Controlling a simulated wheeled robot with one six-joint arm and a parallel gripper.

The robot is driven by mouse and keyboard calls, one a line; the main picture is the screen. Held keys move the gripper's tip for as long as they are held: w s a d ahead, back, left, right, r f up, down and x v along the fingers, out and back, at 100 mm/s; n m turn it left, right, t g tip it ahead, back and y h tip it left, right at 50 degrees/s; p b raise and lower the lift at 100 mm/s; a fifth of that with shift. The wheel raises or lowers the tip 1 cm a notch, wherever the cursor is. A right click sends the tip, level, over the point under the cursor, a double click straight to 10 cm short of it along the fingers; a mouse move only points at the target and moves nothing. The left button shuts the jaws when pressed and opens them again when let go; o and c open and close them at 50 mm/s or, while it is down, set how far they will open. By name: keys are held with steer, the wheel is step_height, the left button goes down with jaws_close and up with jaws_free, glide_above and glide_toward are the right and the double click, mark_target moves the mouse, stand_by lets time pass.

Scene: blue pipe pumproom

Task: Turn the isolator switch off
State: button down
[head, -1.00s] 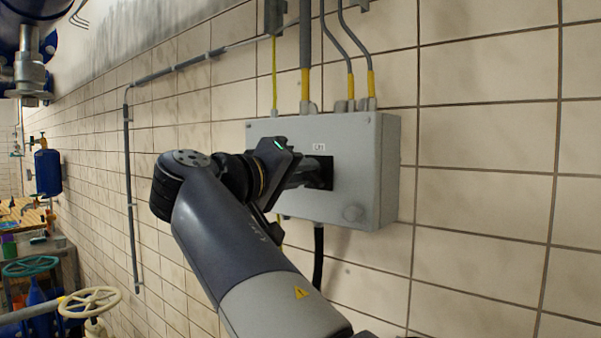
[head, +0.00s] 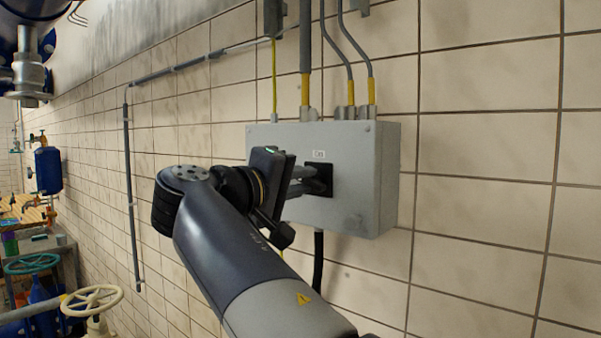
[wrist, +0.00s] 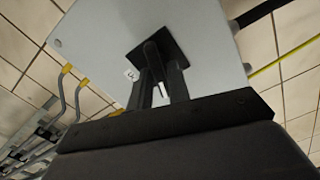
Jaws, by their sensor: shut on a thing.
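The isolator switch is a grey box (head: 365,178) on the tiled wall, with a square black plate (head: 320,163) and a small white label above the plate. My gripper (head: 318,185) reaches the plate from the left. In the wrist view the box face (wrist: 100,35) fills the upper middle, and the black plate (wrist: 172,55) carries a dark handle (wrist: 152,52). My gripper (wrist: 160,75) is shut on the handle, with one finger on each side of it. The fingers hide part of the handle, and its exact angle is hard to tell.
Conduits with yellow ends (head: 305,90) enter the top of the box, and a black cable (head: 318,262) leaves below. A thin pipe (head: 130,200) runs along the wall at left. Handwheels (head: 92,300) stand at the lower left. The wall to the right is clear.

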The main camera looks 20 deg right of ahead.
steer(key=shift+f+n, duration=0.1)
steer(key=shift+n, duration=1.8)
steer(key=c, duration=1.5)
jaws_free()
steer(key=shift+a, duration=0.1)
steer(key=b+v, duration=0.2)
steer(key=v, duration=0.8)
steer(key=shift+s+a, duration=0.2)
steer(key=shift+a, duration=0.05)
